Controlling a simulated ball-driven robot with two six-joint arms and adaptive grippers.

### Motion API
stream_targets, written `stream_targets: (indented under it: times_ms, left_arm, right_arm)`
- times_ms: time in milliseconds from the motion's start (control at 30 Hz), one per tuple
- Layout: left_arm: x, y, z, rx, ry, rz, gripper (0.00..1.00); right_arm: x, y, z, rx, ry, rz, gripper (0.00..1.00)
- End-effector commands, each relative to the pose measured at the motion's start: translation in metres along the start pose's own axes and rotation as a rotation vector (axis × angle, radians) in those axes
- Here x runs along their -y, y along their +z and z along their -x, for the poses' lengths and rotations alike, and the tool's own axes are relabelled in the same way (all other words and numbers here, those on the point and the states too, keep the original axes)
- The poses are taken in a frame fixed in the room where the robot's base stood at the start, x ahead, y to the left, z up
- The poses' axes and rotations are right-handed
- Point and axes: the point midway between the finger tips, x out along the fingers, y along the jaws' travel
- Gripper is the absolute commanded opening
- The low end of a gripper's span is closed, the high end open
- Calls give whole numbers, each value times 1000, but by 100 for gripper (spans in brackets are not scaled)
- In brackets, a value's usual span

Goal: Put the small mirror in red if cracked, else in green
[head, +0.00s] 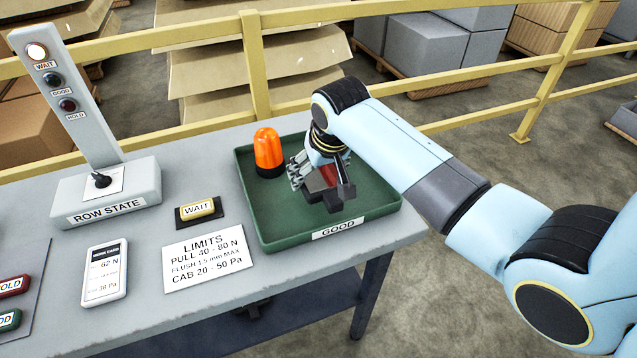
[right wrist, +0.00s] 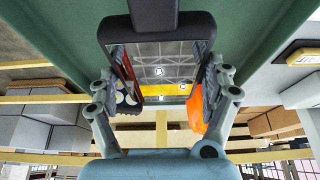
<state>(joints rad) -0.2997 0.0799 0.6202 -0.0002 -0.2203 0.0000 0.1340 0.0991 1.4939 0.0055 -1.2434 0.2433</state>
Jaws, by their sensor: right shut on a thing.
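My right gripper (head: 322,182) is over the green tray (head: 274,239) labelled GOOD and is shut on the small mirror (head: 334,203). In the right wrist view the mirror (right wrist: 160,72) sits between both fingers, with a dark frame, a dark stem and a reflecting face. The face reflects a grid of lines and a yellow band; I see no clear crack in it. I cannot tell whether the mirror touches the tray floor. An orange beacon (head: 269,152) stands in the tray's back left, beside the gripper. No red tray is in view. My left gripper is not in view.
On the grey table left of the tray are a WAIT block (head: 197,209), a LIMITS card (head: 208,258), a gauge (head: 105,272) and the ROW STATE post (head: 105,195) with its WAIT lamp lit. A yellow rail (head: 258,75) runs behind the table.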

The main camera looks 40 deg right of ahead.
Motion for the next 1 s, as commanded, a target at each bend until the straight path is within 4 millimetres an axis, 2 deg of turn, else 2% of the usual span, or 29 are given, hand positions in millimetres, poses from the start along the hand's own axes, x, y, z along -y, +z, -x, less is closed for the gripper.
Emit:
stream_targets:
  times_ms: [300, 667, 700, 800, 1000]
  left_arm:
    - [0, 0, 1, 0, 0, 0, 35]
    - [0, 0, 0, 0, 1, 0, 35]
    - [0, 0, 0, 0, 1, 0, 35]
    - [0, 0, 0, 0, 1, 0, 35]
    - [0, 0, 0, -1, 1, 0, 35]
  right_arm:
    - [0, 13, -36, 0, 0, 0, 34]
    - [0, 15, -40, -1, 0, 0, 34]
    - [0, 16, -40, 1, 0, 0, 87]
    - [0, 16, -40, 1, 0, 0, 100]
    - [0, 16, -39, 1, 0, 0, 100]
